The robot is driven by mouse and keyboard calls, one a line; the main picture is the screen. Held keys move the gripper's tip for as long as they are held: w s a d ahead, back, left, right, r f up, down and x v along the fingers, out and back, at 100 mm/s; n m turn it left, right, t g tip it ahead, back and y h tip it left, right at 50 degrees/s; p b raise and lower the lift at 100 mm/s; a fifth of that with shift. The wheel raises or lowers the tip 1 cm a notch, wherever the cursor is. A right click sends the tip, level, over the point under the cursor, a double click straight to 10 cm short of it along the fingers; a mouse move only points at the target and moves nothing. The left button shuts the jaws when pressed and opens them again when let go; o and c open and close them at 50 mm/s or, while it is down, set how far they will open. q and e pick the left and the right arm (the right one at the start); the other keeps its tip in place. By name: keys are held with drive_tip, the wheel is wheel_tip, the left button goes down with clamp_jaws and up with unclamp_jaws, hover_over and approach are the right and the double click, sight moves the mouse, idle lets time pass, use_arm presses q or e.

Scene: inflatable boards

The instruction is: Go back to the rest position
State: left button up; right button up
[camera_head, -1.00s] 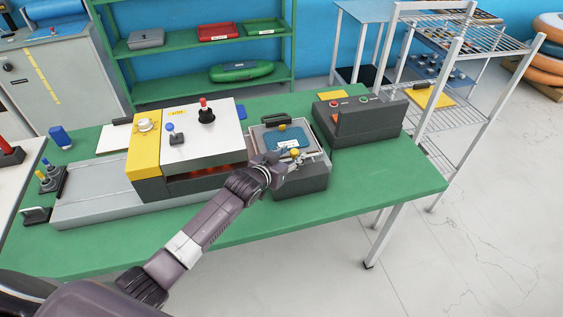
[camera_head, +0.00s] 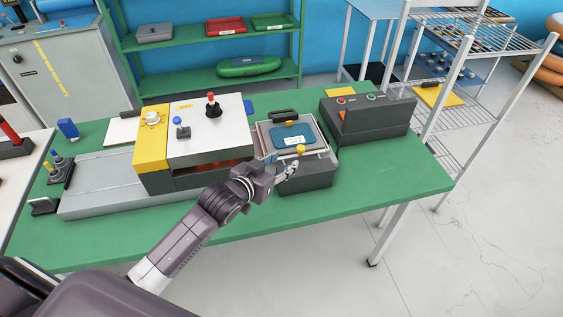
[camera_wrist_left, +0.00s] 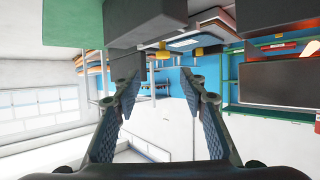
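My left gripper (camera_head: 291,170) is at the front of a dark grey press-like device (camera_head: 306,178) on the green table, just below its yellow knob (camera_head: 300,149). In the left wrist view the two fingers of my left gripper (camera_wrist_left: 164,86) stand wide apart with nothing between them. A blue board piece with a white label (camera_head: 292,136) lies in the device's top frame. My left arm reaches in from the lower left. My right gripper is in neither view.
The green table (camera_head: 400,188) also bears a yellow and white machine (camera_head: 222,128) and a dark control box (camera_head: 365,121). A wire rack (camera_head: 455,112) stands at the right, green shelves (camera_head: 205,48) at the back. Floor at the right front is clear.

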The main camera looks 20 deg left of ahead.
use_arm(q)
drive_tip(key=s+f+g+y, duration=0.1)
drive_tip(key=s+f+g, duration=0.2)
drive_tip(key=s, duration=0.8)
drive_tip(key=s+f+g+y, duration=0.1)
drive_tip(key=s+f+g, duration=0.3)
drive_tip(key=s, duration=0.7)
drive_tip(key=s+f+g, duration=0.3)
drive_tip(key=s, duration=0.8)
wheel_tip(320, 180, down, 30)
drive_tip(key=s+g+b, duration=0.1)
drive_tip(key=s+b, duration=0.1)
drive_tip(key=b, duration=0.1)
drive_tip(key=s+a+f+g+b, duration=0.1)
drive_tip(key=s+a+f+b, duration=0.1)
drive_tip(key=s+f, duration=1.4)
drive_tip(key=shift+s+a+f+y, duration=0.3)
drive_tip(key=shift+s+a+f, duration=0.1)
drive_tip(key=shift+f, duration=0.2)
